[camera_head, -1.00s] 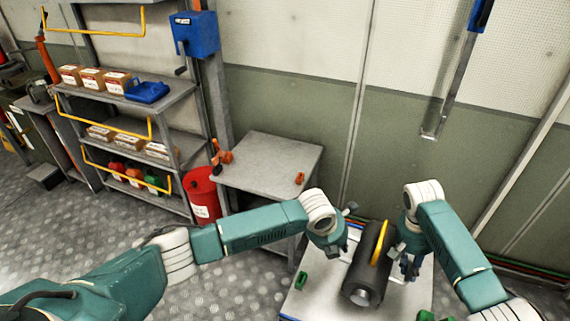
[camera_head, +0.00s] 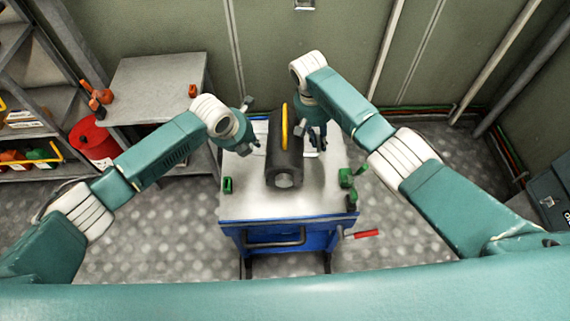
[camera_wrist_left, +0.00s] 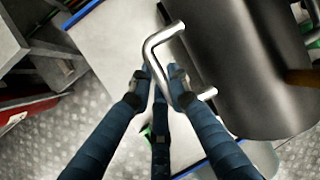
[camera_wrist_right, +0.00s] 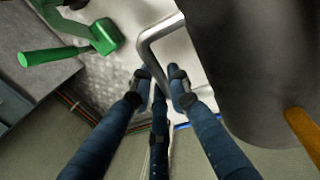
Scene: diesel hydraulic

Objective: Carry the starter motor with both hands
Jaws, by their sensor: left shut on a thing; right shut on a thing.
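The starter motor (camera_head: 284,160) is a dark cylinder with a yellow band or bar along its top, over the pale top of a blue cart (camera_head: 285,208). I cannot tell whether it touches the top. My left gripper (camera_head: 252,139) is at its left side, fingers shut on a bent silver handle (camera_wrist_left: 152,45). My right gripper (camera_head: 317,139) is at its right side, fingers shut on the other silver handle (camera_wrist_right: 148,48). The motor's dark body fills the right of the left wrist view (camera_wrist_left: 245,65) and of the right wrist view (camera_wrist_right: 255,65).
A red-handled lever (camera_head: 362,234) sticks out at the front right. A grey table (camera_head: 155,85), red drum (camera_head: 92,142) and shelves stand left; a wall is behind.

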